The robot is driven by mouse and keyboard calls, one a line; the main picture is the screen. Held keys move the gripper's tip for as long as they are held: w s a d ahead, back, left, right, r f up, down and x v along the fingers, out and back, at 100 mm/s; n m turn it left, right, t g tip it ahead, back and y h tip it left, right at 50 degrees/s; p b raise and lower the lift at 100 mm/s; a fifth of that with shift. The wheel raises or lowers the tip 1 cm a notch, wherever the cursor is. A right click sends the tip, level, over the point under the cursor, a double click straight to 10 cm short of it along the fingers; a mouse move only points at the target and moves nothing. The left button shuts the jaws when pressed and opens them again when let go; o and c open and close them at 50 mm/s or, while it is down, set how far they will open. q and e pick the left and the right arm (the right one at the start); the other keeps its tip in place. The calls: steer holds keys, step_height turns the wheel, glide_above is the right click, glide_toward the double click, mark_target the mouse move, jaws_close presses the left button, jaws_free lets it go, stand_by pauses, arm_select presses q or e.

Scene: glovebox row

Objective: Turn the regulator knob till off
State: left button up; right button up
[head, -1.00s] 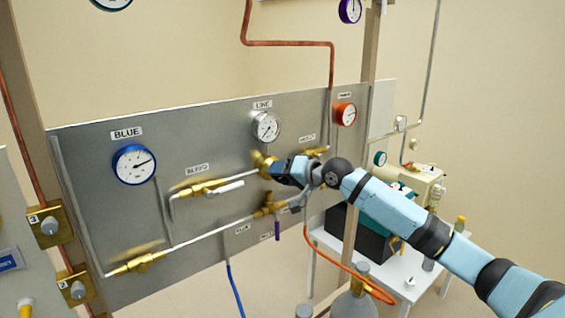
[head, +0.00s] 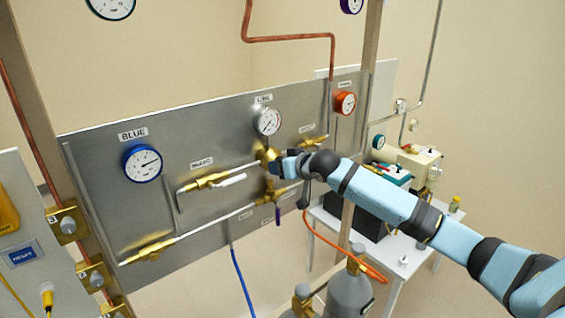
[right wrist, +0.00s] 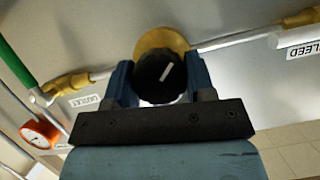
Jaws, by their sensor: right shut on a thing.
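The regulator knob (right wrist: 158,77) is black and round with a white pointer line, seen face-on in the right wrist view. The line slants up and to the right there. Behind it is the round brass regulator body (right wrist: 162,41), which also shows in the head view (head: 267,155) under the LINE gauge (head: 267,121). My right gripper (right wrist: 160,78) is shut on the knob, one blue finger on each side. In the head view my right gripper (head: 286,166) reaches the regulator and hides the knob. My left gripper is not in view.
The grey panel (head: 105,210) carries a blue gauge (head: 142,163), an orange gauge (head: 345,103) and brass valves. A white-handled valve (head: 212,181) lies left of the regulator. A purple-handled valve (head: 270,197) sits just below. A wooden post (head: 362,90) stands close to my right arm.

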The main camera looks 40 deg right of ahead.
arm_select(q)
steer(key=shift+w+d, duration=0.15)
arm_select(e)
steer(key=o, duration=0.9)
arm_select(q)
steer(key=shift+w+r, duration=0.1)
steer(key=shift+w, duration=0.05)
arm_select(e)
steer(key=shift+s+r, duration=0.1)
steer(key=shift+s, duration=0.45)
arm_select(q)
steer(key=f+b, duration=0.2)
steer(key=b, duration=0.1)
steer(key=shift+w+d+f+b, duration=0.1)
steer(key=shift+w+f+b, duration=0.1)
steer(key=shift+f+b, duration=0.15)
arm_select(e)
steer(key=v, duration=1.2)
steer(key=shift+s+r, duration=0.2)
steer(key=shift+s, duration=0.1)
